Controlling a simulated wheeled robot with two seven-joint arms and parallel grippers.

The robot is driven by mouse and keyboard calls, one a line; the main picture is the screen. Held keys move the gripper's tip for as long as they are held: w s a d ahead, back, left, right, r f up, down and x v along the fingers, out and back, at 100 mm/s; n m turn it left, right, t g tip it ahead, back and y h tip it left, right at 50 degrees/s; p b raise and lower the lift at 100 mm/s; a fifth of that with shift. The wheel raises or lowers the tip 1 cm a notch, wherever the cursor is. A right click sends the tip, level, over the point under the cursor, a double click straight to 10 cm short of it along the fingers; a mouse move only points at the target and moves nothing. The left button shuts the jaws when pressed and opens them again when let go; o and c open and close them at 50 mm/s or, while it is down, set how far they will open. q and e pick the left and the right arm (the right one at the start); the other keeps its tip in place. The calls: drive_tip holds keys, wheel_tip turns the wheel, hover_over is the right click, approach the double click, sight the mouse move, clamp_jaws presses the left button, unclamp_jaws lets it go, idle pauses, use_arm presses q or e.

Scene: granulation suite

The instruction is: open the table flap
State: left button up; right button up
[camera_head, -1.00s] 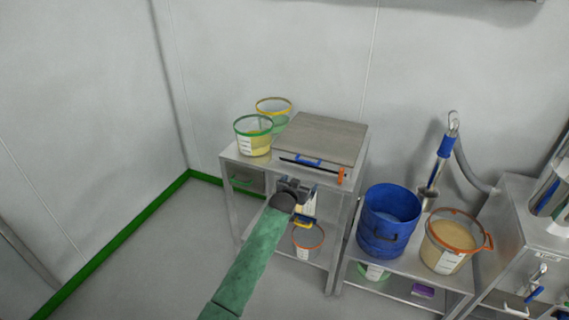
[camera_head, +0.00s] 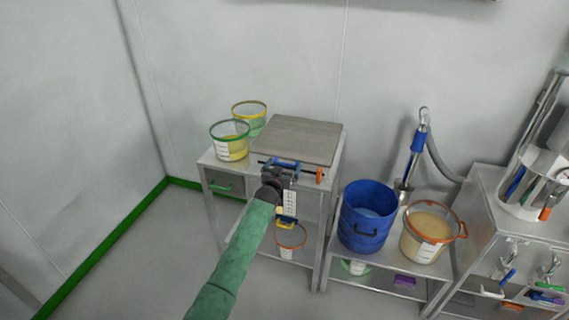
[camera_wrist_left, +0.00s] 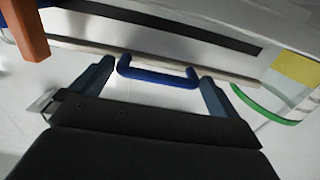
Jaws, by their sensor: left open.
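The table flap (camera_head: 298,138) is a grey-brown board lying flat on top of the steel table. A blue handle is on its front edge; in the left wrist view the blue handle (camera_wrist_left: 158,74) lies between my fingertips. My left gripper (camera_head: 283,170) is at the front edge of the flap, and its hand hides part of that edge. In the left wrist view my left gripper (camera_wrist_left: 157,82) is open, one blue-grey finger on each side of the handle, not closed on it. My right gripper is not in view.
An orange part (camera_head: 319,175) sits right of the handle. A green-rimmed bucket (camera_head: 230,141) and a yellow-rimmed bucket (camera_head: 249,113) stand left of the flap. A blue bucket (camera_head: 366,217) and an orange-rimmed bucket (camera_head: 431,232) stand on a lower table at right.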

use_arm(q)
drive_tip(key=shift+w+d, duration=0.2)
drive_tip(key=shift+w, duration=0.4)
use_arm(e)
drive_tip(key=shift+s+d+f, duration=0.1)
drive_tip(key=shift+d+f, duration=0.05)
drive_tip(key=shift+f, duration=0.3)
use_arm(q)
drive_tip(key=shift+c, duration=0.2)
